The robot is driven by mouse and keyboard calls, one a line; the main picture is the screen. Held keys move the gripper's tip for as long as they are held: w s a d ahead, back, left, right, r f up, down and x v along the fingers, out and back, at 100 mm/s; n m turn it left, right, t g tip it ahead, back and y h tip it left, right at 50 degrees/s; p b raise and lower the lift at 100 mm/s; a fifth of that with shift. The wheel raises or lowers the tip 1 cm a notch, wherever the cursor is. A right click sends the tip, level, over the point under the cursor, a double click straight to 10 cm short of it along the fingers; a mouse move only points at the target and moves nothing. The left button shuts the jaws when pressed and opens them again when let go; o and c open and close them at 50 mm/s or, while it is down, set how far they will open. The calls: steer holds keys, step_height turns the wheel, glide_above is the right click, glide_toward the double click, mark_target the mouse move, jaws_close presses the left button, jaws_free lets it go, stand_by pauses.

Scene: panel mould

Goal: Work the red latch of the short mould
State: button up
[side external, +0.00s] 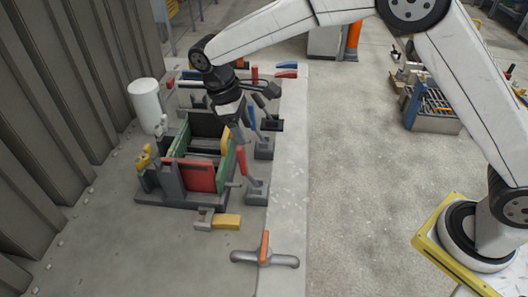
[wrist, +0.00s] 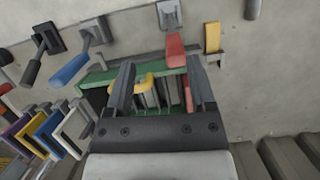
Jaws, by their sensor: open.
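The red latch (side external: 241,160) is a red handle on a grey bracket at the mould's right side, tilted up. In the wrist view the red latch (wrist: 175,50) lies just beyond my fingertips, above the gap between them. My gripper (side external: 238,126) is open and empty, above the mould's right rear part; in the wrist view its fingers (wrist: 160,75) stand apart over the mould. Contact with the mould cannot be told.
A blue handle (side external: 251,117) on its own bracket stands behind the red latch. A yellow handle (side external: 227,222) lies low in front of the mould. An orange-handled fitting (side external: 265,246) sits further forward. A white cylinder (side external: 145,101) stands behind left.

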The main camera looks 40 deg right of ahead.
mark_target(239, 147)
steer(key=shift+w+a+n+g+h, duration=0.15)
steer(key=shift+w+a+n+h, duration=0.1)
steer(key=shift+a, duration=0.5)
steer(key=shift+w+a+n+g+h, duration=0.15)
steer(key=shift+a+n, duration=0.1)
steer(key=shift+a, duration=0.45)
steer(key=shift+x, duration=3.9)
jaws_close()
